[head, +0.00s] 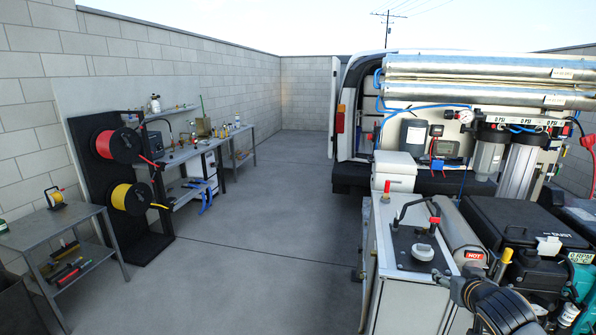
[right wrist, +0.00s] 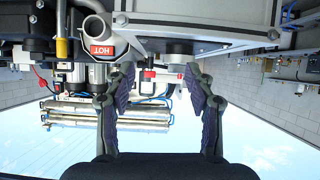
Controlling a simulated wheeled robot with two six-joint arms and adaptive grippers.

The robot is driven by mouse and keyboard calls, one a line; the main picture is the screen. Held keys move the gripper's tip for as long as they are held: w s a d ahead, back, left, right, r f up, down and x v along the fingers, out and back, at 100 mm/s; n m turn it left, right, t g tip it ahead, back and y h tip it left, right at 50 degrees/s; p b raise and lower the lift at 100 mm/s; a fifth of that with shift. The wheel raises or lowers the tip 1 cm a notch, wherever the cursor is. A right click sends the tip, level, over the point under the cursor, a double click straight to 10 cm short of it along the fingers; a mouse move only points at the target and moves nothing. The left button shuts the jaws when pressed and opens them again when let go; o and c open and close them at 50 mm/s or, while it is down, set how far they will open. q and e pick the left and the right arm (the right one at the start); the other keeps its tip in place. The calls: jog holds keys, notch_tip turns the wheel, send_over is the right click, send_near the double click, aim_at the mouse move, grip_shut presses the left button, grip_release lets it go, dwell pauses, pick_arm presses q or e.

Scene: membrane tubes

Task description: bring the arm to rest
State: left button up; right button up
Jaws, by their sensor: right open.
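My right gripper (head: 452,284) shows at the lower right of the head view, beside the white cabinet with the dark top plate (head: 400,258). In the right wrist view my right gripper (right wrist: 160,84) has its two fingers spread, with nothing held between them. Two long silver membrane tubes (head: 470,67) lie one above the other on the van's side rack, well beyond the gripper. They also show upside down in the right wrist view (right wrist: 90,107). My left gripper is in neither view.
A pipe marked HOT (head: 473,257) and a black engine unit (head: 525,235) crowd around the right gripper. The open van (head: 349,110) stands behind. A hose-reel stand (head: 85,140) and workbenches (head: 45,230) line the left wall. The concrete floor (head: 260,220) between is clear.

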jog(key=s+a+f+n+g+y, duration=0.1)
jog(key=s+a+f+g, duration=0.1)
jog(key=s+a+f, duration=0.35)
jog(key=s+a+f+n+g, duration=0.1)
jog(key=s+a+f+g, duration=0.15)
jog(key=s+f, duration=0.55)
jog(key=s+a+f+n+g+y, duration=0.1)
jog(key=s+a+f+g, duration=0.2)
jog(key=s, duration=0.4)
jog(key=s+a+f+g, duration=0.1)
jog(key=s+a+f, duration=0.25)
jog(key=s, duration=0.35)
jog(key=s+d+f+g+b, duration=0.15)
jog(key=f+b, duration=0.25)
jog(key=f, duration=1.3)
jog(key=d+f+b, duration=0.2)
jog(key=f+b, duration=0.2)
jog(key=f, duration=1.3)
pick_arm(q)
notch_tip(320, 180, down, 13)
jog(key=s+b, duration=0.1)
jog(key=b, duration=0.4)
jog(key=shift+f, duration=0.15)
pick_arm(e)
jog(key=s+d+f, duration=0.1)
jog(key=s+f, duration=1.7)
jog(key=f, duration=0.4)
jog(key=shift+s+g, duration=0.35)
jog(key=shift+g, duration=0.05)
